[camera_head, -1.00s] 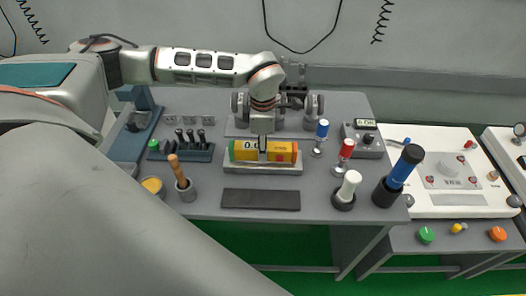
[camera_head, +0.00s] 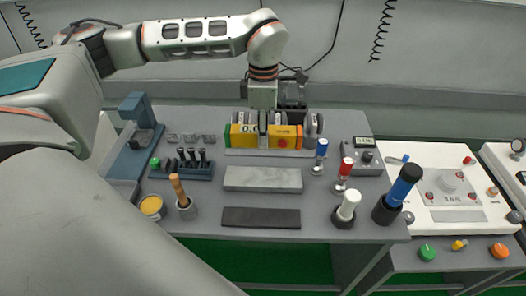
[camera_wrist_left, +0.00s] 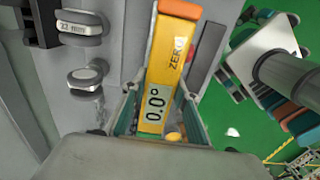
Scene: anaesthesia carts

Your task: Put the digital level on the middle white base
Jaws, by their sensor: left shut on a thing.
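The digital level (camera_head: 283,137) is a yellow bar with green and orange ends and a display reading 0.0. My left gripper (camera_head: 263,138) is shut on its middle and holds it roughly level, apparently above the table in front of the rear round weights. In the left wrist view the level (camera_wrist_left: 168,70) shows between the fingers (camera_wrist_left: 155,125), its display near the palm and the word ZERO further out. The middle pale base (camera_head: 262,179) is a bare light-grey slab, nearer the viewer than the level. My right gripper is not in view.
A dark slab (camera_head: 261,217) lies in front of the pale base. Red (camera_head: 344,172), blue (camera_head: 321,152) and white-handled (camera_head: 348,206) stamps stand to its right. A dark tool rack (camera_head: 183,171) and a cup with a wooden handle (camera_head: 187,209) stand left.

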